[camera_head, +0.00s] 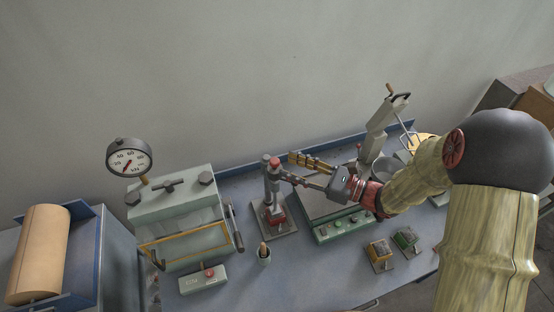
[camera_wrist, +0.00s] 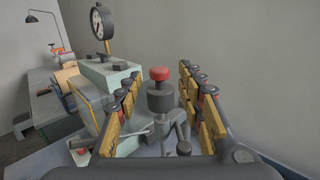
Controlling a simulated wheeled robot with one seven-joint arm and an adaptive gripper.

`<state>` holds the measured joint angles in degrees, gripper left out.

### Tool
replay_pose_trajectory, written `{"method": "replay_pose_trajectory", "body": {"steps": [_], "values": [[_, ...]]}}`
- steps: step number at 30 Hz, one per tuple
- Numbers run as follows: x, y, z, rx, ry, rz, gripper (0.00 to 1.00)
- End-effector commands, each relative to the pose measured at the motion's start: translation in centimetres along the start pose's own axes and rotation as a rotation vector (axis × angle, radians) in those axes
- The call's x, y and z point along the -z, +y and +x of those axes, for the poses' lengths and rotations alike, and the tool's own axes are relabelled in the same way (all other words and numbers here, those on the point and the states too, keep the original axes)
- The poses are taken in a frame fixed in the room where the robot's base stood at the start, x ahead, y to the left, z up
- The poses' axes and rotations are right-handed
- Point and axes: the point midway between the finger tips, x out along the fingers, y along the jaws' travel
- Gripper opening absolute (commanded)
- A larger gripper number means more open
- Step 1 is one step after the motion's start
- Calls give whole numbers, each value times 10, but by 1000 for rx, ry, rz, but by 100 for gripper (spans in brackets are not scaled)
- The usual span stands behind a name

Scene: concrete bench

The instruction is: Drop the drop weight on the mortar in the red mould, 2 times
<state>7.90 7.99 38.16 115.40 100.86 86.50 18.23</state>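The drop weight (camera_head: 272,172) is a grey cylinder with a red knob on top, upright on a small stand left of my gripper. It also shows in the wrist view (camera_wrist: 160,102), centred between my fingers. The red mould (camera_head: 279,214) sits low on the stand's base plate, below the weight. The mortar in it cannot be made out. My gripper (camera_head: 288,167) is open, with its fingers pointing at the weight's upper part. In the wrist view the yellow-padded fingers stand wide on either side, apart from the weight. Whether the weight touches the mortar is hidden.
A press with a dial gauge (camera_head: 129,158) stands left of the stand. A green-fronted machine (camera_head: 342,227) lies under my arm. Yellow (camera_head: 380,252) and green (camera_head: 406,239) moulds stand front right.

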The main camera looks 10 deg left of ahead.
Motion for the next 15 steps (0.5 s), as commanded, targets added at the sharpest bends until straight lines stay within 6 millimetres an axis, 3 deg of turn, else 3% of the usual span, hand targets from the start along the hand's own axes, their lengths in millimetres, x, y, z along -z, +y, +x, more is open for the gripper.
{"method": "replay_pose_trajectory", "body": {"steps": [9, 15], "values": [[1, 1, 47, -4, 2, -1, 38], [0, 1, 58, -2, 1, -2, 38]]}}
